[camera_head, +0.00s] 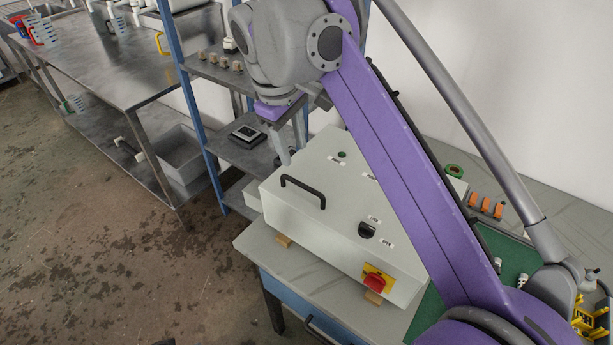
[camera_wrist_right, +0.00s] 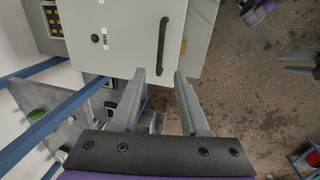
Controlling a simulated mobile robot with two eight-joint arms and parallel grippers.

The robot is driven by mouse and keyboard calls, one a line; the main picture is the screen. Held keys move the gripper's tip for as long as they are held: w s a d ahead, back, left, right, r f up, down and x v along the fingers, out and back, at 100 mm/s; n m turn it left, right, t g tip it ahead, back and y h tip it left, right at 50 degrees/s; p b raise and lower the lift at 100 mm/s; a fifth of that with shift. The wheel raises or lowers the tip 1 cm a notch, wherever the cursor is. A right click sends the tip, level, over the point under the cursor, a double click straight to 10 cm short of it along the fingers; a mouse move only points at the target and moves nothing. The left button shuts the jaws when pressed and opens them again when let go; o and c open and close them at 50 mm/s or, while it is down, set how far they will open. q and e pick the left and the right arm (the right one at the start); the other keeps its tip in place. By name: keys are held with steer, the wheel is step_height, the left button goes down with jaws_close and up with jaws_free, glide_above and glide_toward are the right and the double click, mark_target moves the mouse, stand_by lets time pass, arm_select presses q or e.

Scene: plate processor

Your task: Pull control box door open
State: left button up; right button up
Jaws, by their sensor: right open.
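The control box (camera_head: 330,230) is a pale grey-white box lying on a table, with its door facing up. The door (camera_head: 335,170) looks shut and flush with the box. A black bar handle (camera_head: 303,190) stands near the door's left edge; it also shows in the right wrist view (camera_wrist_right: 163,45). My right gripper (camera_head: 291,142) is above the door's far left part, behind the handle. In the right wrist view its fingers (camera_wrist_right: 161,75) are open and empty, with the handle ahead of them, apart from the fingertips.
A red knob on a yellow plate (camera_head: 375,282) sits on the box's front side. A blue-posted shelf (camera_head: 185,75) stands behind and left, near my right gripper. A long metal table (camera_head: 120,65) is at far left. The floor (camera_head: 110,240) left of the box is clear.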

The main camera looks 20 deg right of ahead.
mark_target(302, 184)
steer(key=f, duration=0.3)
steer(key=d+f+b, duration=0.1)
steer(key=f, duration=0.2)
steer(key=w+f+b, duration=0.1)
steer(key=f, duration=0.3)
steer(key=shift+d+f, duration=0.1)
steer(key=shift+d, duration=0.25)
jaws_close()
stand_by(0.9)
